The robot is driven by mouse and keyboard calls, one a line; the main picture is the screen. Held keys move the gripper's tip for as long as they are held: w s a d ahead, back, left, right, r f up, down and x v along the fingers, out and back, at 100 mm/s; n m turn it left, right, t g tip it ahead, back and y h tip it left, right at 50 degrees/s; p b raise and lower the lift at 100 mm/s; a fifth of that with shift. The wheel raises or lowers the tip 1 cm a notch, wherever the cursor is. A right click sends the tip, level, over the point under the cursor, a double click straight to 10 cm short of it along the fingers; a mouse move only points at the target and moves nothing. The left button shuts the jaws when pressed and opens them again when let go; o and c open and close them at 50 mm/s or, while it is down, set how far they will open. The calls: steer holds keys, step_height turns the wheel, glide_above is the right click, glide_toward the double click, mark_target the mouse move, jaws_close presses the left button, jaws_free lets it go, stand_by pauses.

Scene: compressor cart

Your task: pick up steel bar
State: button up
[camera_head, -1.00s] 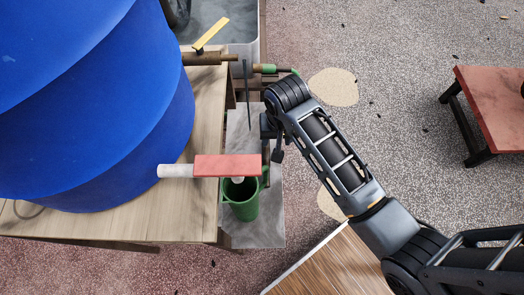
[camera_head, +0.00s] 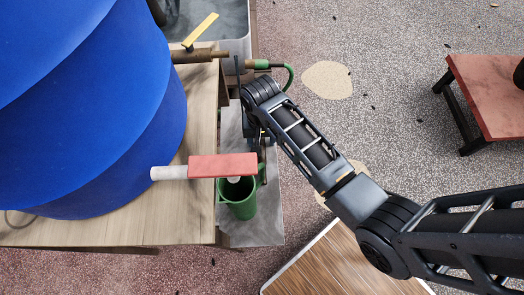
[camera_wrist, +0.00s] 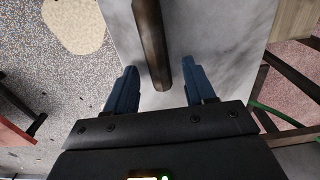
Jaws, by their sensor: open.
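The steel bar (camera_wrist: 152,40) is a dark, straight rod. In the wrist view it comes down from the top edge, over a grey slab, and its near end lies between my fingertips. In the head view the bar (camera_head: 237,68) is a thin dark line beside the brass fitting, its lower part hidden by my arm. My gripper (camera_wrist: 161,82) is open, with one blue finger on each side of the bar's end and a visible gap on both sides. I cannot tell how far the bar is below the fingers.
A large blue barrel (camera_head: 90,110) stands on a wooden table (camera_head: 203,120) at the left. A red block (camera_head: 222,166) on a white pipe sticks out above a green jug (camera_head: 240,207). The grey slab (camera_head: 265,222) lies below. A red table (camera_head: 490,95) stands far right.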

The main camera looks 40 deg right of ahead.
steer(key=shift+c, duration=0.2)
jaws_close()
stand_by(0.3)
stand_by(1.0)
